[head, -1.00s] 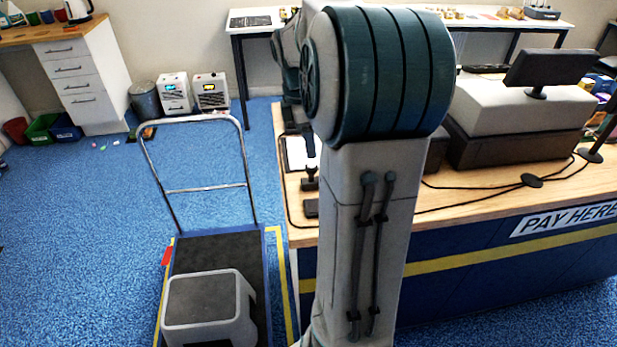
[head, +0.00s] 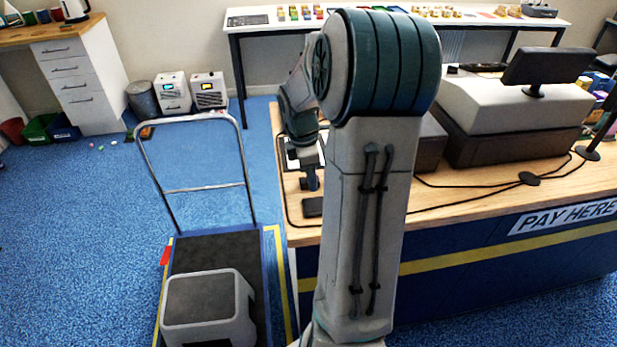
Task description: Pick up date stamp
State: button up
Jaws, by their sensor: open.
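The date stamp (head: 309,183) is a small dark upright object near the left end of the wooden counter (head: 470,188). It stands just behind a flat black pad (head: 313,207). My gripper (head: 301,140) is small and dark, partly hidden by my own arm. It hangs over the counter's left end, slightly behind and above the stamp in the picture. Its fingers are hard to make out, but it is open with nothing seen in it. I cannot tell the exact gap between the fingers and the stamp.
A white sheet or clipboard (head: 291,160) lies behind the stamp. A black cable runs along the counter. A dark box (head: 428,145) and a till with a screen (head: 548,66) stand to the right. A trolley (head: 215,252) carrying a grey step stool (head: 207,300) stands left of the counter.

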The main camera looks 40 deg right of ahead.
jog(key=c, duration=1)
jog(key=shift+c, duration=0.2)
notch_tip(320, 180, up, 10)
jog(key=shift+r, duration=0.1)
jog(key=o, duration=0.3)
jog(key=shift+c, duration=1)
jog(key=shift+o, duration=0.3)
